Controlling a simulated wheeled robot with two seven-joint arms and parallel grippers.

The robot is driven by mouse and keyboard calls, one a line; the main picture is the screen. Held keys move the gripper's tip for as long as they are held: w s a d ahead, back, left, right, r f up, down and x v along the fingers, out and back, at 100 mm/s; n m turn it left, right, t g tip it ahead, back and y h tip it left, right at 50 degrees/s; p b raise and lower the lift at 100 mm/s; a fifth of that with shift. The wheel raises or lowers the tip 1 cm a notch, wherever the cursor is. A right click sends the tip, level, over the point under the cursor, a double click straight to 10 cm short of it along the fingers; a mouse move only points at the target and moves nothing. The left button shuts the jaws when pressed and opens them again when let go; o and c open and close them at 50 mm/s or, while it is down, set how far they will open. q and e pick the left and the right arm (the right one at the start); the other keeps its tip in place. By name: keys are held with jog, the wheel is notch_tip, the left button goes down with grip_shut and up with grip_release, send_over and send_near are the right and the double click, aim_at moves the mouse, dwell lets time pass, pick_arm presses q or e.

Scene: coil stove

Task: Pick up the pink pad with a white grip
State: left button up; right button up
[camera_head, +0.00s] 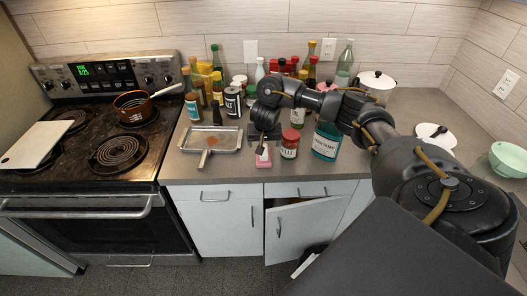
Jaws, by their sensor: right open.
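The pink pad (263,163) lies on the counter near its front edge, between the metal tray and a red-lidded jar. A small white part, which seems to be its grip, shows just above the pink, partly hidden by dark fingers. My right gripper (262,147) reaches in from the right, points down and is open right over the pad. Whether its fingers touch the grip is too small to tell. My left gripper is not in view.
A metal tray (190,141) sits left of the pad. Several bottles crowd behind. The stove (95,172) is at the left, and a lower cabinet door (300,229) stands ajar.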

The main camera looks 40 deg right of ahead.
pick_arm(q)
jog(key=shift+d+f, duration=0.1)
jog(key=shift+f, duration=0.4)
pick_arm(e)
jog(key=shift+w+d+f, duration=0.15)
jog(key=shift+w+f, duration=0.05)
jog(key=shift+f, duration=0.5)
jog(key=shift+f+b, duration=0.25)
jog(key=shift+b, duration=0.2)
jog(key=shift+w+d+f+b, duration=0.1)
jog(key=shift+w+f+b, duration=0.05)
jog(key=shift+f+b, duration=0.4)
jog(key=x, duration=0.3)
jog(key=shift+w+d+f+p, duration=0.15)
jog(key=shift+w+p, duration=0.15)
jog(key=shift+c, duration=0.6)
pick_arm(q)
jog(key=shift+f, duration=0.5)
pick_arm(e)
jog(key=c, duration=1)
